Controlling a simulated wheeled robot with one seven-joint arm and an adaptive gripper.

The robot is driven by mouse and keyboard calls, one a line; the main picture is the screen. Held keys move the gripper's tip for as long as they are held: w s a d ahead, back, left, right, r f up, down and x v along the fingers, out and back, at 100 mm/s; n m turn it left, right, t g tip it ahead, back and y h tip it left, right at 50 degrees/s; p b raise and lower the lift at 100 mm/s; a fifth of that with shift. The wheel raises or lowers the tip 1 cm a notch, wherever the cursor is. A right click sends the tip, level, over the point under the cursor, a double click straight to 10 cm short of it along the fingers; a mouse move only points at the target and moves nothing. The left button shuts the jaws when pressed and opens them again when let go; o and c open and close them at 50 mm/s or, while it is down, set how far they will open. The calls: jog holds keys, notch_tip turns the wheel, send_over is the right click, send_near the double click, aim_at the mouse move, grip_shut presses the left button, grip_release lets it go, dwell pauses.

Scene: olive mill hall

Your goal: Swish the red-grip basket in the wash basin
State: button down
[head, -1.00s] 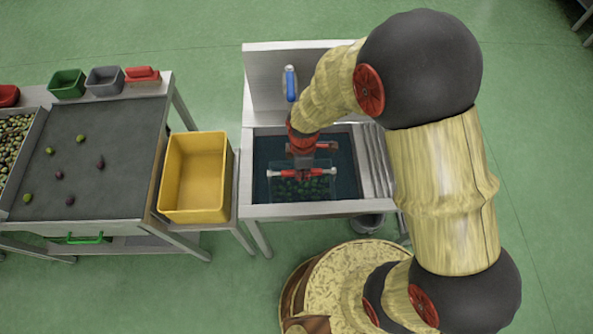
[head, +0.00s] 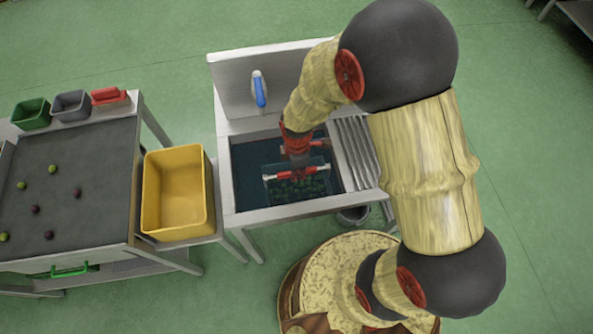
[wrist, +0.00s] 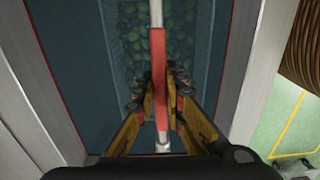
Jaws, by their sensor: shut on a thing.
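The basket (head: 271,190) is a dark mesh box holding several green olives, and it sits in the dark water of the wash basin (head: 246,212). A handle bar with a red grip (head: 284,176) and pale ends spans its top. My gripper (head: 297,170) is above the basket, its jaws closed around the red grip. In the wrist view the red grip (wrist: 158,60) runs between the two fingers (wrist: 160,95), with olives in the mesh basket (wrist: 122,15) below. How deep the basket sits is hard to tell.
An empty yellow crate (head: 150,205) stands left of the basin. Further left, a grey table (head: 90,150) carries loose olives and small bins.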

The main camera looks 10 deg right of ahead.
aim_at(286, 172)
jog(key=shift+w+a, duration=0.2)
jog(key=shift+a, duration=3.6)
jog(key=shift+d, duration=0.1)
jog(key=shift+s+d+p, duration=0.1)
jog(key=shift+d+p, duration=0.4)
jog(key=shift+d, duration=1.45)
jog(key=shift+r, duration=0.15)
notch_tip(286, 172, up, 21)
jog(key=p, duration=2.1)
jog(key=shift+f+p, duration=0.2)
jog(key=shift+p, duration=0.2)
